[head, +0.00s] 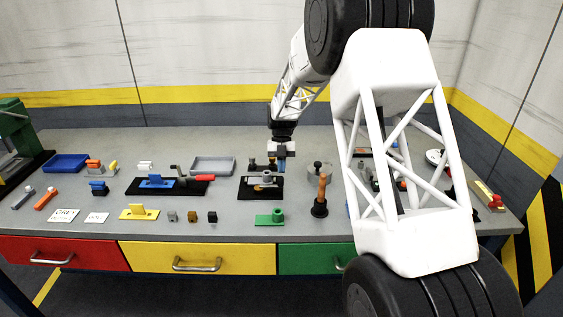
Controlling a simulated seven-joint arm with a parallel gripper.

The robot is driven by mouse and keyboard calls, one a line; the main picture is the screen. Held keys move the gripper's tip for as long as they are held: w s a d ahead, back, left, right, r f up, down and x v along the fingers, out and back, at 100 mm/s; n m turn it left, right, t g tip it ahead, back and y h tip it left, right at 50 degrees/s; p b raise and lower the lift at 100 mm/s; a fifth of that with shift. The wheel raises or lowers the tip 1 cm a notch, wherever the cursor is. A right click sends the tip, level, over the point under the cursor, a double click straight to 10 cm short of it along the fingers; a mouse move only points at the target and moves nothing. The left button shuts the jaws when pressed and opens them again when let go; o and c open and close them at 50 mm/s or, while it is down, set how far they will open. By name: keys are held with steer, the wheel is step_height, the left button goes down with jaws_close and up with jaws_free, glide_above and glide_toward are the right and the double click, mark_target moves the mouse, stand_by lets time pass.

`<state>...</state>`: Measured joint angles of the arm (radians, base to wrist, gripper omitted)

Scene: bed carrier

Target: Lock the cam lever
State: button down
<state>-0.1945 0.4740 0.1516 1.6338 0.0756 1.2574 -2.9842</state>
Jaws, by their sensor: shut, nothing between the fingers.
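My gripper (282,168) hangs over the middle of the workbench in the head view. It points down with its fingers together and nothing visible between them. Below it and slightly left is a black base plate (247,193) with a small grey fixture (261,180) and dark parts on it. This fixture may carry the cam lever, but the lever is too small to make out clearly. The fingertips are at the fixture's back right side; I cannot tell whether they touch it.
A blue clamp-like fixture (155,182) on a black plate stands to the left. A green block (268,219) lies in front. My arm hides much of the bench's right side.

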steer(key=shift+s, duration=0.3)
steer(key=shift+s+d+m+y, duration=0.1)
steer(key=shift+s+m+y, duration=0.2)
steer(key=shift+m, duration=0.5)
steer(key=shift+s+d+m+y, duration=0.1)
steer(key=shift+s+m+y, duration=0.2)
steer(key=shift+m, duration=0.5)
